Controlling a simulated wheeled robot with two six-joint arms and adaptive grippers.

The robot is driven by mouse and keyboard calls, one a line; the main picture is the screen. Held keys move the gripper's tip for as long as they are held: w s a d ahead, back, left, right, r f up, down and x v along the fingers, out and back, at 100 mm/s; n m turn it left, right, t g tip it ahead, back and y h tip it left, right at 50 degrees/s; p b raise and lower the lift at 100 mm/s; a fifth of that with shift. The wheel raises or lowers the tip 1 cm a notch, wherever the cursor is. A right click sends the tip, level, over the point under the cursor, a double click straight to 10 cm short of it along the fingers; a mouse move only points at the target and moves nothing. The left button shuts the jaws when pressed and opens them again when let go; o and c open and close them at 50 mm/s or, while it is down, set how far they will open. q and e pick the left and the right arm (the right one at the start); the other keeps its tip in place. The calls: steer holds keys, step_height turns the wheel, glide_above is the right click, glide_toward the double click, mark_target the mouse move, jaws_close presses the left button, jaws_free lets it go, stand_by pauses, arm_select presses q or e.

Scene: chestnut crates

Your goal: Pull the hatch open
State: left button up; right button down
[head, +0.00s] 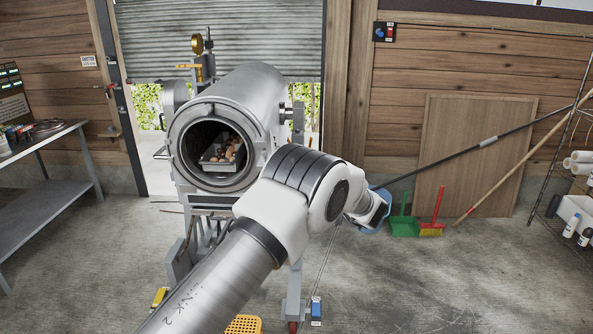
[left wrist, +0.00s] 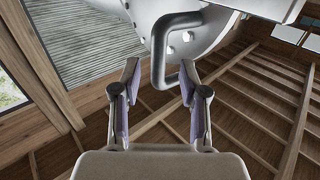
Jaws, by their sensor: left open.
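A large metal cylinder (head: 255,95) lies on a stand, its round front mouth open toward me, with a tray (head: 212,164) of brown round items inside. In the left wrist view a bent metal handle (left wrist: 159,50) is fixed to a pale rounded metal surface (left wrist: 205,45). My left gripper (left wrist: 160,75) is open, with the lower part of the handle between or just beyond its fingertips; I cannot tell whether they touch. In the head view my left arm covers the area right of the mouth, and the hatch is not clearly visible there. My right gripper is out of view.
A metal bench (head: 40,150) stands at the left. A green dustpan (head: 404,226), a red brush (head: 433,226) and long poles lean at the right, near a shelf (head: 560,205). A yellow crate (head: 243,325) lies at the bottom. The floor at the lower right is clear.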

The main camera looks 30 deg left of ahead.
arm_select(q)
steer(key=v, duration=0.7)
steer(key=shift+d, duration=0.15)
steer(key=shift+s, duration=0.15)
steer(key=s+a+f+m+t+h, duration=0.1)
steer(key=s+f+m+t+h, duration=0.2)
steer(key=f, duration=0.6)
steer(key=s+a+f+m+t+h, duration=0.1)
steer(key=f+m+h, duration=0.3)
steer(key=f, duration=0.5)
steer(key=s+d+f+m+g+h, duration=0.1)
steer(key=s+f+m+h, duration=0.25)
steer(key=s+f, duration=0.7)
steer(key=s+d+f+m+g+h, duration=0.1)
steer(key=s+d+f+g+h, duration=0.1)
steer(key=s, duration=0.8)
steer(key=s+d+f+m+g+h, duration=0.1)
steer(key=s+d+f+g+h, duration=0.1)
steer(key=s, duration=0.8)
steer(key=s+d+f+m+g+h, duration=0.1)
steer(key=s+f+g, duration=0.4)
steer(key=s, duration=0.5)
steer(key=d+h, duration=0.1)
steer(key=d, duration=0.1)
steer(key=shift+s+d+f+h, duration=0.25)
steer(key=shift+f+h, duration=0.05)
steer(key=shift+h, duration=0.05)
